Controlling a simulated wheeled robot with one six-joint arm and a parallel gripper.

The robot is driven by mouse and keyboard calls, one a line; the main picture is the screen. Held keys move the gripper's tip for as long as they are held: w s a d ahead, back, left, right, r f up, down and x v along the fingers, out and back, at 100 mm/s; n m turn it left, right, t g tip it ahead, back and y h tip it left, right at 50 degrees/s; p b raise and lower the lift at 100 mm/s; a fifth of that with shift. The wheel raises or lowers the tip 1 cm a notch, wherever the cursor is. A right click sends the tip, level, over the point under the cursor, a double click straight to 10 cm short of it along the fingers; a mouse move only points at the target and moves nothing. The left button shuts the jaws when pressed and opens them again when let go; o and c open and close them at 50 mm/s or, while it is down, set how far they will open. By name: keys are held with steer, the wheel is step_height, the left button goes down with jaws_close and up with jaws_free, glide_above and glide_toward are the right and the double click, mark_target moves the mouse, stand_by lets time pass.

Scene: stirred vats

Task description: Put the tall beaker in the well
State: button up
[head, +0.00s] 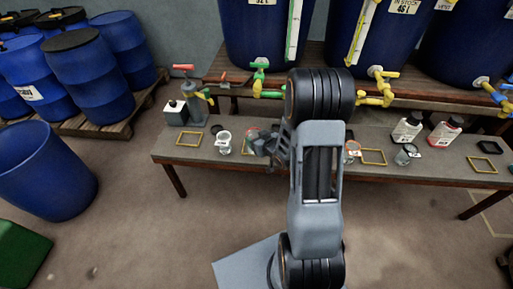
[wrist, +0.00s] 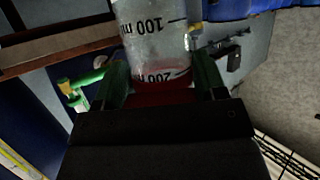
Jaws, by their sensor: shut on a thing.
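My gripper (wrist: 165,88) is shut on a clear graduated beaker (wrist: 152,38) with black 100 and 200 marks. Red shows in or behind the beaker next to the jaws. In the head view my gripper (head: 262,143) is over the bench, left of my arm, and the held beaker is small and mostly hidden there. I cannot tell from its size whether this is the tall beaker. Another clear labelled beaker (head: 223,143) stands on the bench to the left.
Yellow frames (head: 189,139) (head: 373,157) lie on the bench (head: 180,155). A glass vessel (head: 405,154) and two labelled bottles (head: 408,129) (head: 445,133) stand right. Blue vats with a green tap (head: 260,78) and yellow taps (head: 383,88) overhang the back. The floor in front is clear.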

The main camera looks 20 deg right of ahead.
steer(key=s+d+r+n+y, duration=0.1)
steer(key=s+d+r, duration=0.2)
steer(key=s+d, duration=0.25)
steer(key=shift+w+a+f+b, duration=0.25)
steer(key=shift+w+f+b, duration=0.8)
steer(key=shift+w+f, duration=1.2)
steer(key=shift+w+a+f+b, duration=0.3)
steer(key=shift+w+f+b, duration=0.75)
steer(key=shift+w+f, duration=1.1)
steer(key=shift+w+a+f+b, duration=0.25)
steer(key=shift+w+f+b, duration=0.8)
steer(key=shift+w+f, duration=1.2)
steer(key=shift+w+r, duration=0.35)
